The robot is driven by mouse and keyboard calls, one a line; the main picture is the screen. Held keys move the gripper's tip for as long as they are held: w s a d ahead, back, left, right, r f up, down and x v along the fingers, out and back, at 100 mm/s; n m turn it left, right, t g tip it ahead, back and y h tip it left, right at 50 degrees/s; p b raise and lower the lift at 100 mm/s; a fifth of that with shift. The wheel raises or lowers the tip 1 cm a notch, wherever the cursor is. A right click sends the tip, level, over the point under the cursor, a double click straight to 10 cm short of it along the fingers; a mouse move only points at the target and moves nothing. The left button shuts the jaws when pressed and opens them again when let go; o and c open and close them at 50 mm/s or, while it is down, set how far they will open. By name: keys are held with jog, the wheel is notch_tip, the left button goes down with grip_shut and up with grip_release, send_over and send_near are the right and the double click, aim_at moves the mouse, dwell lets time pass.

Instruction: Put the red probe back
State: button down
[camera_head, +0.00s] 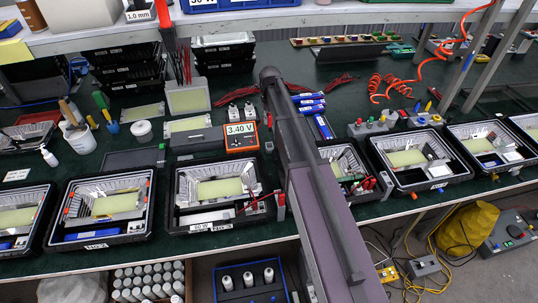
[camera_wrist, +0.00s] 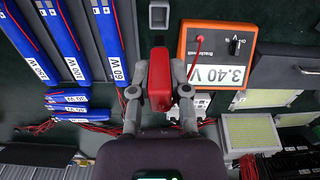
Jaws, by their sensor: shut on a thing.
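My gripper (camera_wrist: 160,90) is shut on the red probe (camera_wrist: 160,75), a red block-like body, with one finger on each side. Beyond the probe is a small grey post (camera_wrist: 159,13); I cannot tell whether they touch. The orange meter (camera_wrist: 215,50) reads 3.40 V and lies right of the gripper. A red lead (camera_wrist: 195,58) runs from its face towards my right finger, where its end is hidden. In the head view the meter (camera_head: 241,137) is left of my arm, a small red patch that may be the probe (camera_head: 269,120) shows beside the arm, and my gripper is mostly hidden.
Blue boxes marked in watts (camera_wrist: 110,40) lie close on the left in the wrist view. Grey-framed housings with pale panels (camera_wrist: 252,132) stand on the right. Along the bench front are several black trays (camera_head: 215,195). Red wire bundles (camera_head: 225,97) lie behind.

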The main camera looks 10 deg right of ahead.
aim_at(270, 132)
jog(key=shift+w+f+m, duration=0.1)
jog(key=shift+f+m, duration=0.3)
jog(key=shift+m, duration=0.1)
jog(key=shift+f+b, duration=0.1)
jog(key=shift+b, duration=0.2)
notch_tip(270, 132, down, 6)
jog(key=b, duration=0.6)
jog(key=shift+f+b, duration=1.9)
jog(key=shift+f, duration=0.2)
jog(key=c, duration=0.6)
grip_release()
jog(key=shift+r, duration=0.1)
